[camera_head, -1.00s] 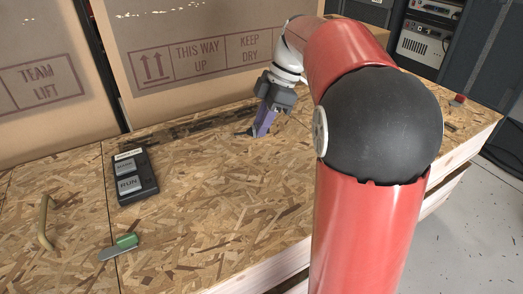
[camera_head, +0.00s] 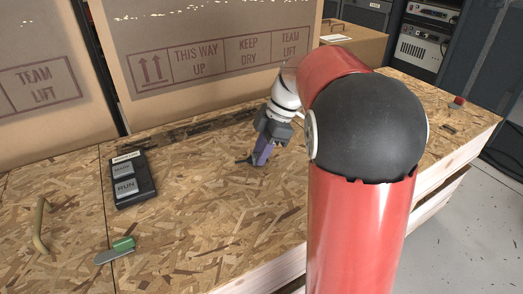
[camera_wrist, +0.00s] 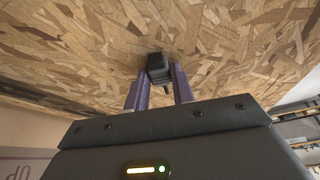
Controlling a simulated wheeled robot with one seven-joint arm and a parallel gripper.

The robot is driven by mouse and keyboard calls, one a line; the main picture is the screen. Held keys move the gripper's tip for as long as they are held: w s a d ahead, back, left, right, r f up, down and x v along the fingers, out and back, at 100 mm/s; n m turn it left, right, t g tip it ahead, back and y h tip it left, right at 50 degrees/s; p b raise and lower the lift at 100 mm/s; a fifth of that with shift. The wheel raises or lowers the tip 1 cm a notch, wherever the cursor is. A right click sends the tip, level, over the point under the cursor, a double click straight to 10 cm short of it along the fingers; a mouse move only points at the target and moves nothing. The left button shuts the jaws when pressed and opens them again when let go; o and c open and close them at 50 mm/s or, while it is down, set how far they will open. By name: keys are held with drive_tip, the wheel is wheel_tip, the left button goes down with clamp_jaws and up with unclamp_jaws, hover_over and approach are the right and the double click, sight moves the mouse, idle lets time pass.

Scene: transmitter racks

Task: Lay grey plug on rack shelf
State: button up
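The grey plug is small and dark; in the wrist view (camera_wrist: 158,66) it sits between the tips of my purple fingers. My gripper (camera_head: 258,160) is shut on the plug (camera_head: 243,160) over the chipboard bench top, pointing down. I cannot tell whether the plug touches the board or hangs just above it. A rack (camera_head: 421,48) with electronic units on its shelves stands at the back right; its lower part is partly hidden by my arm and the bench.
A black button box (camera_head: 147,180), a green-handled tool (camera_head: 122,244) and a tan curved handle (camera_head: 40,225) lie on the bench at left. Large cardboard boxes (camera_head: 215,25) line the back. A small red object (camera_head: 457,101) lies near the far right. Clear floor (camera_head: 440,240) shows at right.

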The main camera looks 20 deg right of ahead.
drive_tip(key=o, duration=0.3)
drive_tip(key=shift+o, duration=0.2)
drive_tip(key=shift+r, duration=0.1)
